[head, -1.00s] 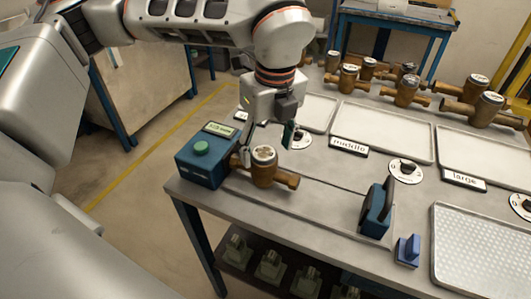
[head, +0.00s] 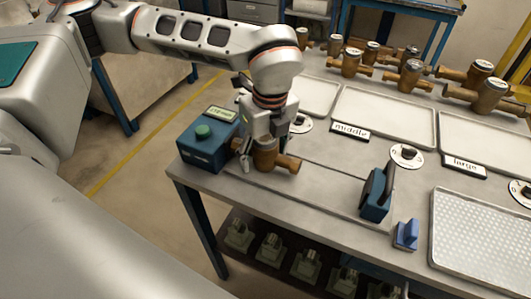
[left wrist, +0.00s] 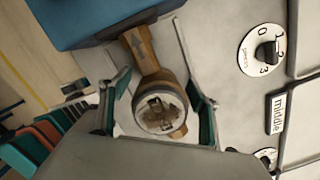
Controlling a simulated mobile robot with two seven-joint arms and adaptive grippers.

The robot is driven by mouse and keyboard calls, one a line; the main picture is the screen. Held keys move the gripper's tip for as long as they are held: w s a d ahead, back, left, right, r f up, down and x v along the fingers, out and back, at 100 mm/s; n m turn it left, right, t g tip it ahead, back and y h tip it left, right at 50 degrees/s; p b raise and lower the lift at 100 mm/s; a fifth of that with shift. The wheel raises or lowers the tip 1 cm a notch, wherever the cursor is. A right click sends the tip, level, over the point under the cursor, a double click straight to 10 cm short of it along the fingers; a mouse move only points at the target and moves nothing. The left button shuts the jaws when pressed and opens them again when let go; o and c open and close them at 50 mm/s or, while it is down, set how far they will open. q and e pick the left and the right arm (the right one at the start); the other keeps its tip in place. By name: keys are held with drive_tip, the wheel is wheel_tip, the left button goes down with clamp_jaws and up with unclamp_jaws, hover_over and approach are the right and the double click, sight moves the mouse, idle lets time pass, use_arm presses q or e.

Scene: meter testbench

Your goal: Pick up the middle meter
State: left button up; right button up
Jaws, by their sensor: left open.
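A brass meter (head: 266,160) with pipe stubs lies on the bench by the blue box with a green button. In the left wrist view the meter (left wrist: 158,112) shows its round glass dial and an arrow on its pipe. My left gripper (head: 262,142) is above it, pointing down, and hides the dial in the head view. In the left wrist view the open fingers of my left gripper (left wrist: 160,97) stand on either side of the meter body, with gaps on both sides. My right gripper is not in view.
The blue box (head: 205,150) stands close left of the meter. A blue clamp block (head: 377,195) and a small blue part (head: 406,235) stand to the right. A tray behind the "middle" label (head: 351,131) is empty. Several brass meters (head: 410,75) stand at the back.

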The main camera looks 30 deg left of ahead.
use_arm(q)
drive_tip(key=c, duration=1.6)
drive_tip(key=shift+r, duration=0.1)
clamp_jaws()
drive_tip(key=shift+d, duration=0.1)
